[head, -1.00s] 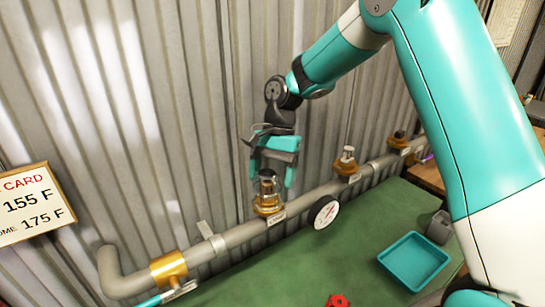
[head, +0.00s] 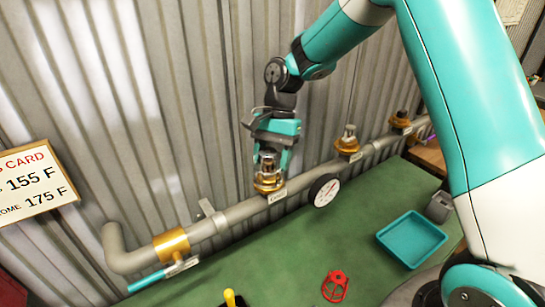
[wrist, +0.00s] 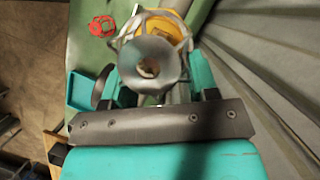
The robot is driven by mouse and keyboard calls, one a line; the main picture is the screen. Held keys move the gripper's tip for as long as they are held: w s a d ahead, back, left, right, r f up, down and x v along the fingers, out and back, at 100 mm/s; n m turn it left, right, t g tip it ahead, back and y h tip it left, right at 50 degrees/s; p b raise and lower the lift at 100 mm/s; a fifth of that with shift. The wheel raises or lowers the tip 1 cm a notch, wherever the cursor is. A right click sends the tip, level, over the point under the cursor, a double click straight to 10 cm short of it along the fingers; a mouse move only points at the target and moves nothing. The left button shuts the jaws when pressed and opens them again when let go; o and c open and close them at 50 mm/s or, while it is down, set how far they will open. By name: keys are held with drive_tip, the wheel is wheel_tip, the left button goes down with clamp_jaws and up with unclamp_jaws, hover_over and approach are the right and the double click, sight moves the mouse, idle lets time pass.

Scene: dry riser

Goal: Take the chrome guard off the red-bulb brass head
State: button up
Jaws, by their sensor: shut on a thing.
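The nearest brass head (head: 268,186) stands upright on the grey pipe. A chrome guard (head: 268,164) cages its top; in the wrist view the guard (wrist: 150,52) shows as grey ribs around a flared opening, with a small reddish-brown spot inside. The bulb's colour is too small to tell for sure. My gripper (head: 271,158) points down over this head, its teal fingers shut on the guard's sides; in the wrist view the fingers lie either side of it. The guard still surrounds the top of the head. The brass body (wrist: 180,30) shows behind it in the wrist view.
Two more brass heads (head: 347,150) (head: 400,123) stand farther along the pipe (head: 235,215). A round gauge (head: 324,190) sits close to the right. A teal tray (head: 411,240), a red cage-like guard (head: 335,286) and a yellow-handled thing (head: 230,298) lie on the green surface. Corrugated wall stands close behind.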

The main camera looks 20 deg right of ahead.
sight(271, 147)
drive_tip(key=shift+r, duration=0.15)
drive_tip(key=shift+r+p, duration=0.15)
drive_tip(key=shift+p, duration=0.15)
drive_tip(key=shift+r, duration=0.15)
clamp_jaws()
drive_tip(key=shift+w+r+p, duration=0.15)
drive_tip(key=shift+r+p, duration=1)
drive_tip(key=shift+p, duration=0.1)
drive_tip(key=shift+s+a+r+p, duration=0.15)
drive_tip(key=shift+s+r+p, duration=0.05)
drive_tip(key=shift+r+p, duration=0.2)
drive_tip(key=shift+r+p, duration=0.35)
drive_tip(key=shift+p, duration=0.25)
drive_tip(key=shift+r+p, duration=1.85)
drive_tip(key=shift+p, duration=0.1)
drive_tip(key=shift+r, duration=0.2)
